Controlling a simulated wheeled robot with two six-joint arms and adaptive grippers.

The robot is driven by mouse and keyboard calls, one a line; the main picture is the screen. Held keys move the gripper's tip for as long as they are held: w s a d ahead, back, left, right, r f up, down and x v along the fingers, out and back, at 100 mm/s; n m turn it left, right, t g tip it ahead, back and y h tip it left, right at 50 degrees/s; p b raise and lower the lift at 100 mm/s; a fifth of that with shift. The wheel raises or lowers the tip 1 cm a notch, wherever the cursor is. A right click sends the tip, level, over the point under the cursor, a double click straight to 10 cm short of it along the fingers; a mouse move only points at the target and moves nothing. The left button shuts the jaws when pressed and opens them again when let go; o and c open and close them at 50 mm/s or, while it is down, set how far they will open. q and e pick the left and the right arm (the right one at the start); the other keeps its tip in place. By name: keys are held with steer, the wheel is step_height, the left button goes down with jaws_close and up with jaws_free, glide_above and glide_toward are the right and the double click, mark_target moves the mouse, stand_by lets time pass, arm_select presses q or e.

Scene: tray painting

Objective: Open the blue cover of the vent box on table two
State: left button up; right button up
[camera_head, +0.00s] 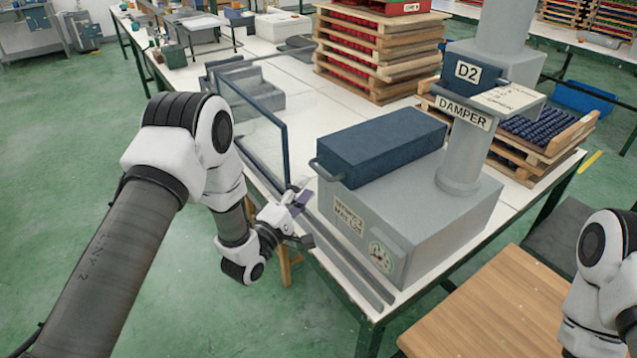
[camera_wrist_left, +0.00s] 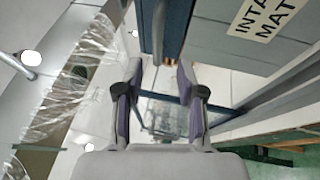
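The blue cover (camera_head: 380,148) lies flat on top of the grey vent box (camera_head: 420,215) on the table. A dark bar handle (camera_head: 322,170) sticks out from the cover's left end. My left gripper (camera_head: 300,203) is just in front of and below that handle, by the box's left side. In the left wrist view its two fingers (camera_wrist_left: 160,70) are spread apart with nothing held. The blue cover's end (camera_wrist_left: 176,25) and the handle (camera_wrist_left: 158,30) show just beyond the fingertips, roughly between them. My right gripper is out of view; only part of my right arm shows.
A glass-paned frame (camera_head: 285,150) stands left of the box. A grey damper pipe (camera_head: 462,155) rises from the box's right part, with a D2 unit (camera_head: 470,75) above. Stacked trays (camera_head: 375,60) stand behind. A wooden surface (camera_head: 490,310) lies at front right.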

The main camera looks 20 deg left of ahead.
mark_target(318, 169)
arm_select(q)
steer(key=p+x, duration=0.1)
steer(key=x, duration=0.6)
steer(key=shift+s+r, duration=0.1)
jaws_close()
